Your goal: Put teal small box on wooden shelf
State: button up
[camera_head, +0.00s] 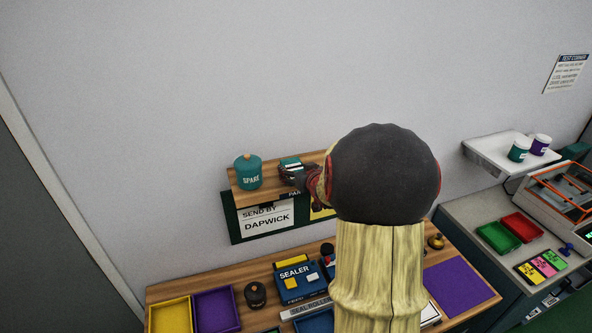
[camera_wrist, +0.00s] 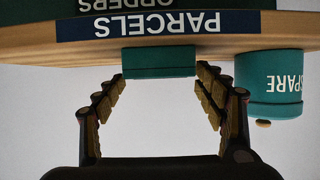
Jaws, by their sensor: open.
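The teal small box (camera_head: 290,162) rests on the wooden shelf (camera_head: 237,194) on the wall, right of the teal SPARE jar. The wrist view is upside down; in it the box (camera_wrist: 159,63) sits against the shelf board (camera_wrist: 30,45), behind the PARCELS label. My gripper (camera_head: 296,175) is over the shelf at the box. In the wrist view its fingers (camera_wrist: 160,85) are spread apart, tips near the two ends of the box. Whether a fingertip touches the box cannot be told. My arm hides the right part of the shelf in the head view.
The SPARE jar (camera_head: 248,173) stands on the shelf, close to one finger in the wrist view (camera_wrist: 268,82). Below is a wooden bench with a SEALER machine (camera_head: 295,274), yellow and purple trays (camera_head: 215,311) and a purple mat (camera_head: 461,288). A white shelf (camera_head: 486,151) with cups is at right.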

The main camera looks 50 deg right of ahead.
jog(key=v, duration=1.1)
jog(key=a+r+n+g+y, duration=0.1)
jog(key=a+r, duration=0.1)
jog(key=a, duration=0.7)
jog(key=a+r+n+g, duration=0.1)
jog(key=a+r+g, duration=0.15)
jog(key=a, duration=0.55)
jog(key=s+a+f+n+g+y, duration=0.1)
jog(key=s+a+n+y, duration=0.1)
jog(key=s+a, duration=0.5)
jog(key=s+a+n+g+y, duration=0.1)
jog(key=s+a+y, duration=0.2)
jog(key=s+a, duration=0.4)
jog(key=a, duration=0.8)
jog(key=shift+s+a+f+n+g+y, duration=0.2)
jog(key=shift+f+n+g+y, duration=0.1)
jog(key=shift+f+n+g, duration=0.1)
jog(key=shift+d, duration=0.1)
notch_tip(320, 180, down, 26)
jog(key=b, duration=2.5)
jog(key=shift+b, duration=0.3)
jog(key=shift+r, duration=0.1)
